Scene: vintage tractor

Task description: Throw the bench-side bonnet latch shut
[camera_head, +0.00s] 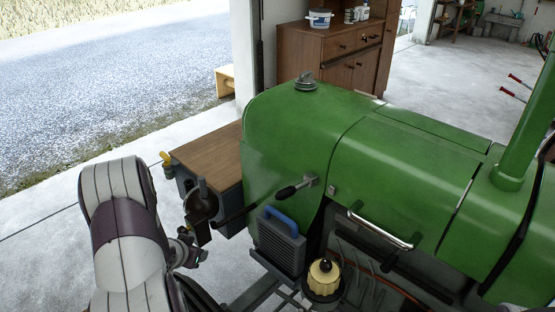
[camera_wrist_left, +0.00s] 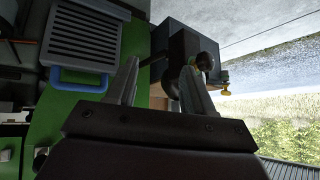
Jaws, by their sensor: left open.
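The bonnet latch (camera_head: 297,187) is on the near side of the green bonnet (camera_head: 290,130) in the head view. Its black-gripped lever slants down and left from a metal bracket, away from a small catch (camera_head: 332,191) to its right. My left gripper (camera_head: 188,246) is low and left of the latch, beside the dark vise. In the left wrist view, my left gripper (camera_wrist_left: 160,68) has its two fingers spread with nothing held; the dark vise (camera_wrist_left: 178,48) shows beyond them. I cannot make out the latch there. My right gripper is in neither view.
The wood-topped bench (camera_head: 208,155) with the vise (camera_head: 200,203) and a yellow knob (camera_head: 167,158) stands left of the bonnet. A grey ridged box (camera_head: 279,243) with a blue handle sits below the latch. A cream cap (camera_head: 324,277) and a chrome handle (camera_head: 380,229) are nearby.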

